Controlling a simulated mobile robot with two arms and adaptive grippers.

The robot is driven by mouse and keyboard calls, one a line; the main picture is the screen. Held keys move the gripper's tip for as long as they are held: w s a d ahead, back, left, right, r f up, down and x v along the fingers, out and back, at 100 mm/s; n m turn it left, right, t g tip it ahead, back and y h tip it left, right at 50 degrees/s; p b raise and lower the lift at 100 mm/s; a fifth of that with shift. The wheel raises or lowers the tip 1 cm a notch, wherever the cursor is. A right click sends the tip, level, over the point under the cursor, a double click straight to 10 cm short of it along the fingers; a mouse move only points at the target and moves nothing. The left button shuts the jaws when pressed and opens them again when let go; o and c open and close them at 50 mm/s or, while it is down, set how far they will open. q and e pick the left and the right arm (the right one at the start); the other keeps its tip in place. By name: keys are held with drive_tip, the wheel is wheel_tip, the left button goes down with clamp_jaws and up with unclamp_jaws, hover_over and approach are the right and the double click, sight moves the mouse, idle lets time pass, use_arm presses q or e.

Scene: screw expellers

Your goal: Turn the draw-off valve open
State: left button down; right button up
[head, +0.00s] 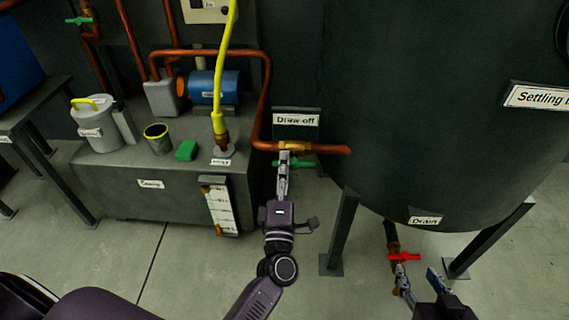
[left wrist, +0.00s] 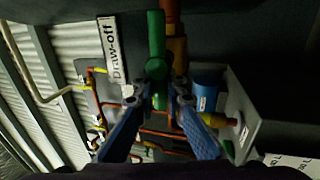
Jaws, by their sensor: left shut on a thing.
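The draw-off valve has a green handle (head: 303,164) on the copper pipe, below the "Draw-off" sign (head: 296,120). My left gripper (head: 284,158) is at this handle, shut on it. In the left wrist view the green handle (left wrist: 156,68) runs up between the two blue fingers of the left gripper (left wrist: 157,98), with its lower end between them. The fingertips partly cover it. My right gripper (head: 417,274) is low at the right, with its fingers apart, just below the red drain handle (head: 405,257). I cannot tell whether it touches that handle.
The large dark settling tank (head: 430,110) fills the right, on legs, with a "Drain" sign (head: 425,220). At left a grey bench (head: 120,165) carries a white canister (head: 98,125), a yellow-rimmed cup (head: 158,138), a green block (head: 186,151) and a blue motor (head: 214,88). A yellow hose (head: 222,70) rises beside the copper pipe.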

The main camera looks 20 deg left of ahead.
use_arm(q)
drive_tip(key=shift+f, duration=0.1)
drive_tip(key=c, duration=2)
unclamp_jaws()
drive_tip(key=shift+o, duration=0.2)
drive_tip(key=v, duration=1.2)
